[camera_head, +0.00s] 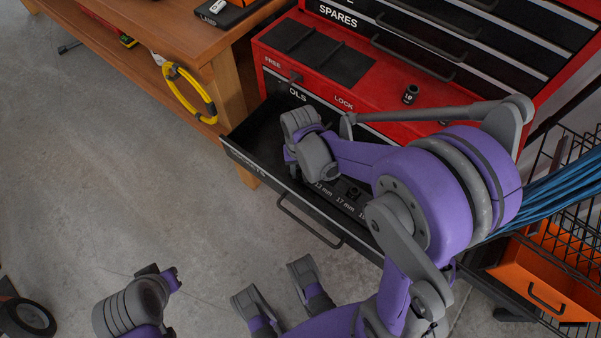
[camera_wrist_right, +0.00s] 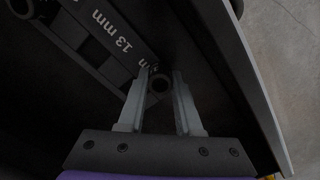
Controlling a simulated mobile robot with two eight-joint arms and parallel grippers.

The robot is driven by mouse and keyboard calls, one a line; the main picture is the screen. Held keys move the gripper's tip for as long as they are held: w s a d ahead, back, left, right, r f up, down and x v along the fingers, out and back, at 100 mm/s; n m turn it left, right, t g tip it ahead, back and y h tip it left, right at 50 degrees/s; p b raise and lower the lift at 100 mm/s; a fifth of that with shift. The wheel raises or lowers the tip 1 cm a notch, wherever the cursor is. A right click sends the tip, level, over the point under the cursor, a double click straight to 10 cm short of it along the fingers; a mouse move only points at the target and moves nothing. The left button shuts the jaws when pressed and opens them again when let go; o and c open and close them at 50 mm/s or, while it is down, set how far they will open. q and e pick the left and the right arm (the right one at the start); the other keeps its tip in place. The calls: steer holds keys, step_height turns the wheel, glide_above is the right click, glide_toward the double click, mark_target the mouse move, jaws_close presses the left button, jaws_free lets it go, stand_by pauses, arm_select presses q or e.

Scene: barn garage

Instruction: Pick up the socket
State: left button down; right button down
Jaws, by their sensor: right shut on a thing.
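A dark round socket (camera_wrist_right: 160,84) sits between the two fingertips of my right gripper (camera_wrist_right: 157,76) in the right wrist view. The gripper is shut on it, low in the open black drawer (camera_wrist_right: 245,75), close to the size-label strip. In the head view my right wrist is over the drawer (camera_head: 245,154), and it hides the fingers and the held socket. Another dark socket (camera_head: 353,193) shows by the drawer's labels.
The red tool cabinet (camera_head: 430,92) stands behind the drawer. A wooden bench (camera_head: 185,38) with a yellow-and-black ring (camera_head: 168,83) is at left. A wire rack with blue cable (camera_head: 545,200) and an orange bin (camera_head: 545,280) are at right. The concrete floor at left is mostly clear.

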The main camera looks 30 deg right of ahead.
stand_by(0.3)
step_height(320, 180, up, 10)
steer(key=p, duration=0.2)
steer(key=shift+p, duration=0.3)
stand_by(0.4)
